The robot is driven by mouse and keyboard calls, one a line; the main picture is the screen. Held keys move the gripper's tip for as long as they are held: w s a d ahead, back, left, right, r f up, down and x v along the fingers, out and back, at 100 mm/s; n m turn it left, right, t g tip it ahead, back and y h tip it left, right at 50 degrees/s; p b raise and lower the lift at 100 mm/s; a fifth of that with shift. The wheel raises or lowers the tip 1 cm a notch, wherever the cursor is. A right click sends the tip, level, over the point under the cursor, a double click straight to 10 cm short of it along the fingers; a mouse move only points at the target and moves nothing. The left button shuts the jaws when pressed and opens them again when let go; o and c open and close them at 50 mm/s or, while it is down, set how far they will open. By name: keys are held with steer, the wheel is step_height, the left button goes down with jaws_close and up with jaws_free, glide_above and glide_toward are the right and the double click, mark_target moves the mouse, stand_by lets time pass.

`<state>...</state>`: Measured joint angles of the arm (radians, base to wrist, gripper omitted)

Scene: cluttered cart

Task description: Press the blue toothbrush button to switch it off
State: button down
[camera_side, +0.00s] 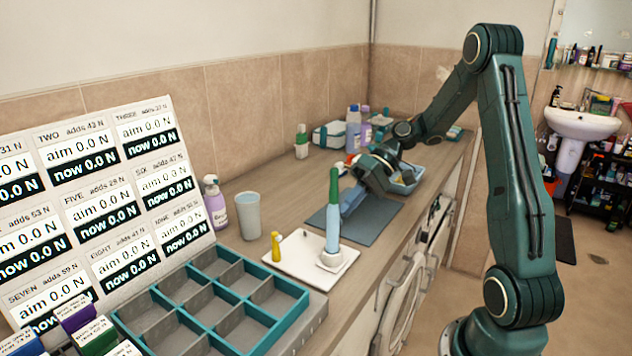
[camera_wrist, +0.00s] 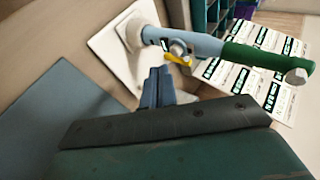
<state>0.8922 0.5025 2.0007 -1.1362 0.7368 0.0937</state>
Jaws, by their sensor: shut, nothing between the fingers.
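The toothbrush stands upright, with a light blue lower handle (camera_side: 332,230) and a dark green upper part (camera_side: 334,186). Its foot sits in a white base (camera_side: 332,260). In the wrist view the light blue handle (camera_wrist: 205,43) runs across the top, with a round grey knob (camera_wrist: 178,47), seemingly the button, on the side facing me. My gripper (camera_wrist: 160,73) is shut and empty, its blue fingertips pointing at the handle just below the knob in that picture, with a small gap visible. In the side view my gripper (camera_side: 345,207) is right of the toothbrush.
A white tray (camera_side: 300,247) under the base also carries a small yellow object (camera_side: 276,246). A grey-blue mat (camera_side: 375,223) lies to the right. A grey cup (camera_side: 248,215), a pump bottle (camera_side: 215,203) and a teal compartment box (camera_side: 270,329) stand left and in front.

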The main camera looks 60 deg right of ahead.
steer(key=shift+d, duration=2.35)
steer(key=s+a+r+t+h, duration=0.1)
steer(key=a+r+t+h, duration=0.1)
steer(key=a+r+h, duration=0.5)
steer(key=s+a+r+t+h, duration=0.1)
steer(key=a+r, duration=0.3)
steer(key=r, duration=0.7)
steer(key=s+a+f+n, duration=0.1)
steer(key=s+a+f, duration=0.2)
steer(key=s, duration=0.4)
steer(key=s+a+f+n+g+h, duration=0.1)
steer(key=s+a+f, duration=0.2)
steer(key=s, duration=0.5)
steer(key=shift+a+f, duration=0.35)
